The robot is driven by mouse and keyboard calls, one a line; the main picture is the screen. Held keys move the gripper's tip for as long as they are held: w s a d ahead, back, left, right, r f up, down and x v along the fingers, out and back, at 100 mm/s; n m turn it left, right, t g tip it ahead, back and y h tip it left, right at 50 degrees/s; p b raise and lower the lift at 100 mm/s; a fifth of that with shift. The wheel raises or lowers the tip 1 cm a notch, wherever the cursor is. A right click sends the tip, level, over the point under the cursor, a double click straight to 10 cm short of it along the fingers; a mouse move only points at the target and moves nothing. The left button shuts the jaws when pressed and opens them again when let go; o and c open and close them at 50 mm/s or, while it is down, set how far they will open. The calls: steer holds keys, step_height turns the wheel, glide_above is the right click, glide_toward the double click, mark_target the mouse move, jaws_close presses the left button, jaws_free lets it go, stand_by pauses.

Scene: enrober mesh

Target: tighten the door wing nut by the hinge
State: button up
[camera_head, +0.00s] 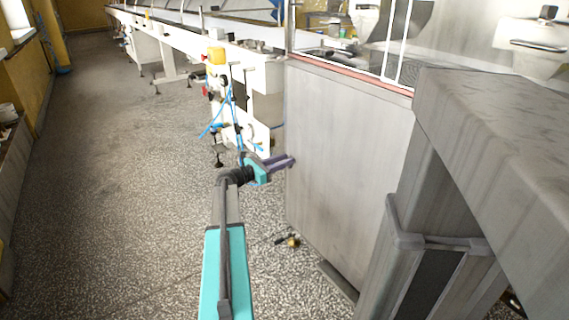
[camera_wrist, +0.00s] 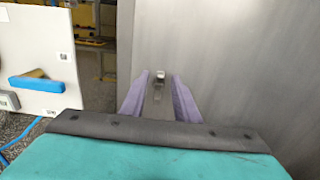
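A small, bright metal piece, seemingly the wing nut (camera_wrist: 160,76), shows in the wrist view in front of the grey metal panel. It lies between the two purple fingertips of my gripper (camera_wrist: 161,82), with a visible gap on each side. My gripper is open around it in this view; how deep the fingers reach past it I cannot tell. In the head view my gripper (camera_head: 289,161) is at the left edge of the large grey panel (camera_head: 345,150), pointing right. The nut and the hinge cannot be made out there.
A white machine frame with a yellow-and-red switch box (camera_head: 216,56) and blue hoses (camera_head: 238,125) stands just behind my gripper. A small brass-coloured fitting (camera_head: 292,242) lies on the floor by the panel. The speckled floor (camera_head: 110,180) to the left is clear.

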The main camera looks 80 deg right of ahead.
steer(key=shift+s+d, duration=0.25)
jaws_close()
